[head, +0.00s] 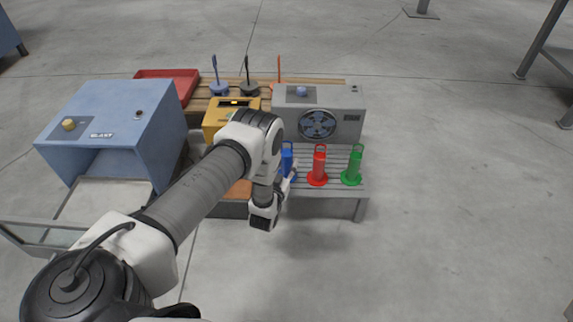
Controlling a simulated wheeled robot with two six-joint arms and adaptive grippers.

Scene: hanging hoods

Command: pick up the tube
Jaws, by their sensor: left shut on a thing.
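A blue tube (287,159) with a loop on top stands upright at the front of the grey slatted table (337,187). My arm hides part of its lower end. Next to it are a red tube (319,164) and a green tube (354,166), each upright on a round base of its own colour. My left gripper (289,181) is at the lower part of the blue tube and shut on it. The fingertips are small and partly hidden, so the exact contact is hard to see. My right gripper is not in view.
A blue blast cabinet (110,125) with an open front stands on the left. A grey fan box (320,120) and a yellow box (215,116) stand behind the tubes. A red tray (180,78) and several upright tools are at the back.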

